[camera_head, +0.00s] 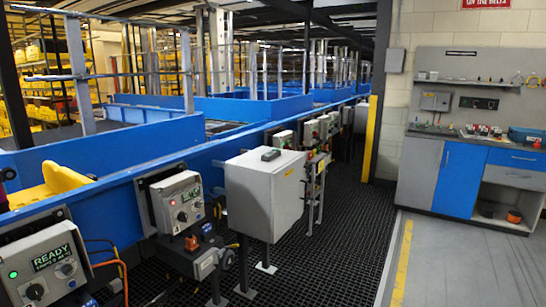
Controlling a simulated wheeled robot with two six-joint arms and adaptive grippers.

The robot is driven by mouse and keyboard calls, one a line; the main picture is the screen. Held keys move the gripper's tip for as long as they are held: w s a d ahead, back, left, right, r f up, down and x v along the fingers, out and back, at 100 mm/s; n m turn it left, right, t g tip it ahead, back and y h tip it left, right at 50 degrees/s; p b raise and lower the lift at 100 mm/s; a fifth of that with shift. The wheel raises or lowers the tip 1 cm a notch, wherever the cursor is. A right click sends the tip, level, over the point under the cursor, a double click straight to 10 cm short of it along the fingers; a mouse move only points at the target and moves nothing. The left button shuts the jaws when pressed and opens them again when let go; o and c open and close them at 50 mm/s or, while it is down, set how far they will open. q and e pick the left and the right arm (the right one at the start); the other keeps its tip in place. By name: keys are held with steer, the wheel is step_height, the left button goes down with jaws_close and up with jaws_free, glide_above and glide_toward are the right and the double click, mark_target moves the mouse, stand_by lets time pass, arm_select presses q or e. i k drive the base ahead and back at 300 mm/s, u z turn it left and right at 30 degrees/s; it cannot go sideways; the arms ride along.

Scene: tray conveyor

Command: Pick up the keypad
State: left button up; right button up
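A small dark handheld thing with a greenish face, which looks like the keypad (271,154), lies flat on top of a light grey box cabinet (262,195) near the middle of the picture. Its keys are too small to make out. The cabinet stands on legs beside the blue conveyor. Neither of my grippers is in view.
Control boxes (178,201) line the blue conveyor side (120,195); one at the lower left (46,264) reads READY. Dark grating (345,245) leaves free floor right of the cabinet. A yellow post (371,137) and a workbench (462,180) stand farther right.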

mark_target(268, 157)
steer(key=i, duration=2)
steer(key=z, duration=1.15)
steer(key=i, duration=2.75)
steer(key=u, duration=1.65)
